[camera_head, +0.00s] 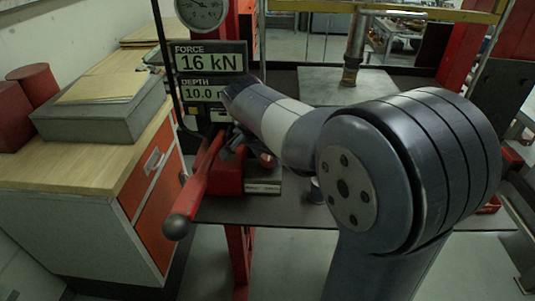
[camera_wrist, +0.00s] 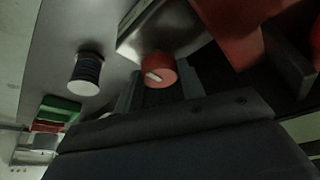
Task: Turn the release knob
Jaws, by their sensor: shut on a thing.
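The release knob (camera_wrist: 159,70) is a small round red knob with a white mark on its face. In the wrist view it sits between the two dark fingers of my gripper (camera_wrist: 160,80), which is shut on it. The white mark lies nearly level, slightly tilted. In the head view my gripper (camera_head: 238,146) is at the red pump body (camera_head: 228,178) under the displays. My arm covers part of that area, and the fingertips are hard to make out.
A red lever (camera_head: 205,178) with a ball end slopes toward the front left. Displays read FORCE 16 kN (camera_head: 210,59) and DEPTH 10.0 (camera_head: 205,93), with a dial gauge (camera_head: 201,12) above. A wooden-topped cabinet (camera_head: 105,160) stands left. A dark spool-like cylinder (camera_wrist: 86,72) shows in the wrist view.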

